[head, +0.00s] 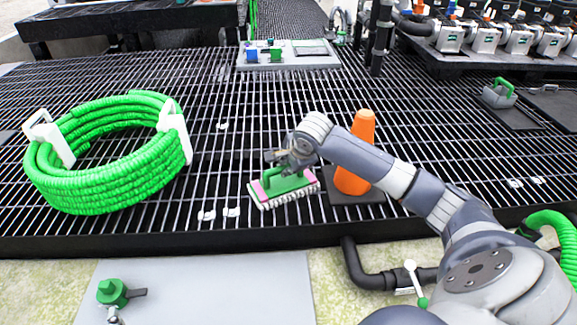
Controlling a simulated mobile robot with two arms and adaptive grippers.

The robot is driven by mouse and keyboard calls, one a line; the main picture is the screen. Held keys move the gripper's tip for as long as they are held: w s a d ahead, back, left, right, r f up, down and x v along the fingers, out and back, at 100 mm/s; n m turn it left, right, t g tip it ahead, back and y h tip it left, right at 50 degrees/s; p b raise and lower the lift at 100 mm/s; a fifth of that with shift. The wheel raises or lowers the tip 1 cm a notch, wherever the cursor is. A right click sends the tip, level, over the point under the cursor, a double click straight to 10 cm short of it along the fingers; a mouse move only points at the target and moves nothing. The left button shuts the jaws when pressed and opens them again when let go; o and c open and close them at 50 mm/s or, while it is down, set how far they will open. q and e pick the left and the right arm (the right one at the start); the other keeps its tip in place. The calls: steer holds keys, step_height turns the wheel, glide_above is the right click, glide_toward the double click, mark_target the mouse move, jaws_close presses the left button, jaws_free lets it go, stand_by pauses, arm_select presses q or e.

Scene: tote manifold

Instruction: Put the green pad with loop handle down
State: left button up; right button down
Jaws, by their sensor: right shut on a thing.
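The green pad with a loop handle (302,190) is at the middle of the head view, over the front part of the black grating. It has a pink patch at its left end and pale bristles along its lower edge. My right gripper (284,168) is shut on its handle from above and hides part of it. I cannot tell whether the bristles touch the grating. My left gripper is not in view.
An orange cone (361,150) on a dark base stands just right of the pad, behind my right arm. A coiled green hose (105,155) lies at left. A grey board (300,60) with small blocks lies at the back. Grating (225,150) left of the pad is mostly clear.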

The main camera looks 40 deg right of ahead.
steer(key=c, duration=1.6)
jaws_free()
